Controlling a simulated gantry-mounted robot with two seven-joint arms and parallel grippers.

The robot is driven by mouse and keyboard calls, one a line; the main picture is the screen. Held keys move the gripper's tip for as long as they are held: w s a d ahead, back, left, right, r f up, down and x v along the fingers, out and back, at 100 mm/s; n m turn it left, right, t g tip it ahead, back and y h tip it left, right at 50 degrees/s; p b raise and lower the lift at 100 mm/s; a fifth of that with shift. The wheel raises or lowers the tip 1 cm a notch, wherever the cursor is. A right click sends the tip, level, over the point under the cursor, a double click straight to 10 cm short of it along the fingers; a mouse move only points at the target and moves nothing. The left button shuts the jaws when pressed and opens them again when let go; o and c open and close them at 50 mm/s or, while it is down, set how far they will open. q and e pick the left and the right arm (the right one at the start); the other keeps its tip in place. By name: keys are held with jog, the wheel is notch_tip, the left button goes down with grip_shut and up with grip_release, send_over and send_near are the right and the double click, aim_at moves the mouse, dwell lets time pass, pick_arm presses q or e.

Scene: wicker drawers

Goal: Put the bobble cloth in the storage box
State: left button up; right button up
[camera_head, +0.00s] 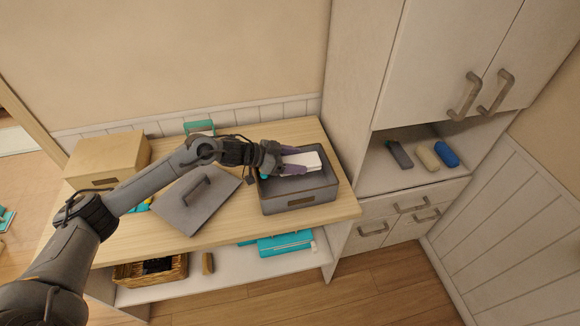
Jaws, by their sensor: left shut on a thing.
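My left gripper (293,161) reaches in from the left, and its purple fingers are shut on a white, flat, folded thing that I take to be the bobble cloth (311,160). The cloth is over the open dark grey storage box (300,201), in the back part of its opening. I cannot tell whether it touches the box floor or walls. The box's grey lid (186,212), with a bar handle, lies off the box on the tabletop to the left. My right gripper is not in view.
The wooden tabletop (140,237) also holds a closed tan box (105,157) at the left. A white cabinet (352,110) stands close at the right; its niche holds rolled grey, beige and blue things. A wicker basket (127,276) and teal things (281,246) sit on the lower shelf.

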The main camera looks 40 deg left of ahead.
pick_arm(q)
jog(key=w+a+f, duration=0.2)
jog(key=a+f, duration=0.2)
jog(key=f, duration=0.3)
jog(key=shift+w+a+b, duration=0.15)
jog(key=shift+w+b, duration=0.1)
jog(key=shift+b, duration=0.2)
jog(key=shift+f, duration=0.6)
jog(key=o, duration=1.2)
jog(key=shift+c, duration=0.2)
